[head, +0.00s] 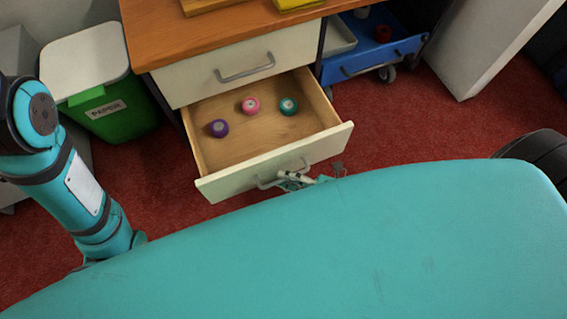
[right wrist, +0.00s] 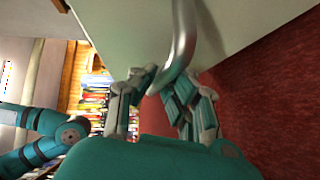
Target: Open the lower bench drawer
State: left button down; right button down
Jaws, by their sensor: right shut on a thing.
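The lower bench drawer (head: 330,145) stands open below the closed upper drawer (head: 185,82). Inside it lie a purple spool (head: 219,128), a pink spool (head: 251,105) and a teal spool (head: 288,106). My right gripper (head: 297,179) is at the drawer's grey bar handle (head: 264,184), partly hidden by my teal body. In the right wrist view, the fingers (right wrist: 160,88) are shut on the curved metal handle (right wrist: 184,40). My left arm comes down at the left in the head view; its gripper is hidden.
A green paper bin (head: 125,122) with a white lid stands left of the bench. A blue trolley (head: 375,58) on casters is at the right of the bench, with a grey cabinet (head: 480,45) beyond it. Red carpet (head: 415,135) is clear to the drawer's right.

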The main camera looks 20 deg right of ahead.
jog(key=shift+s+r, duration=0.25)
jog(key=shift+s, duration=0.15)
jog(key=c, duration=1.4)
grip_release()
jog(key=v, duration=1.2)
jog(key=shift+s+f, duration=0.1)
